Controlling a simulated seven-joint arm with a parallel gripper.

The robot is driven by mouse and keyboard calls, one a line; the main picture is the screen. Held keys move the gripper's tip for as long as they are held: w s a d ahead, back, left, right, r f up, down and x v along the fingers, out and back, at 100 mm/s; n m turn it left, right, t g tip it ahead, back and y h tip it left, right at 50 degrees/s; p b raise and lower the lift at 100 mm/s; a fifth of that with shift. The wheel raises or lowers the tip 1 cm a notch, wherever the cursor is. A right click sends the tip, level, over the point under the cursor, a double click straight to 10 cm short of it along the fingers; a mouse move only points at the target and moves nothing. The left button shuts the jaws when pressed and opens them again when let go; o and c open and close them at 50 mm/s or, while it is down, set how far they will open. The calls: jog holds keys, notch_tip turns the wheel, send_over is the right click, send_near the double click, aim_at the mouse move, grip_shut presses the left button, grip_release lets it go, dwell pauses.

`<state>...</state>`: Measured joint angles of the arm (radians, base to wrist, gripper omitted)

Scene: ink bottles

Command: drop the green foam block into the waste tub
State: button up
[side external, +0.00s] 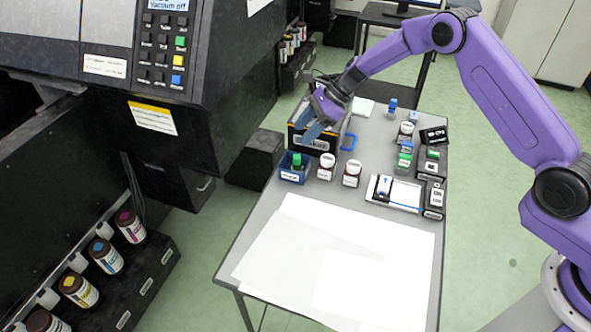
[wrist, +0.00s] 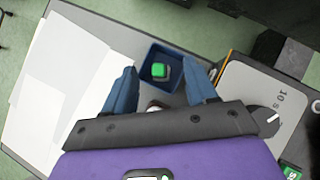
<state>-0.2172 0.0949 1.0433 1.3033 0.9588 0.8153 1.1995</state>
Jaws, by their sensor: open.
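A small blue tub (side external: 290,177) with a white label stands on the grey table, left of the white-capped bottles. A green block (side external: 297,160) shows at the tub, its top above the rim. In the wrist view the green block (wrist: 159,70) lies within the outline of the blue tub (wrist: 149,53). I cannot tell whether it rests on the bottom. My gripper (side external: 309,130) is above and just behind the tub. Its two blue fingers are spread wide in the wrist view, on either side of the green block, with nothing held between them.
A black box with a yellow edge (side external: 295,127) stands close behind the tub. Two white-capped bottles (side external: 326,167) (side external: 351,174) stand to its right. More bottles and a white tray (side external: 400,193) are farther right. White sheets (side external: 330,260) cover the clear front.

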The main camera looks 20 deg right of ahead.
jog(key=v, duration=1.5)
jog(key=shift+s, duration=0.1)
jog(key=s+a+r+n+g+h, duration=0.2)
jog(key=s+a+n, duration=0.1)
jog(key=s+n, duration=0.65)
jog(key=s+a+r+n+g+h, duration=0.15)
jog(key=s+n, duration=0.45)
jog(key=s, duration=0.6)
jog(key=s+d+n+h, duration=0.1)
jog(key=s+d+n, duration=0.2)
jog(key=s+n, duration=0.2)
jog(key=s+d+n+t+h, duration=0.1)
jog(key=s+d+n, duration=0.3)
jog(key=s, duration=0.6)
jog(key=s+d+n+t+h, duration=0.1)
jog(key=s+d+n, duration=0.3)
jog(key=s+n, duration=0.4)
jog(key=shift+h, duration=0.35)
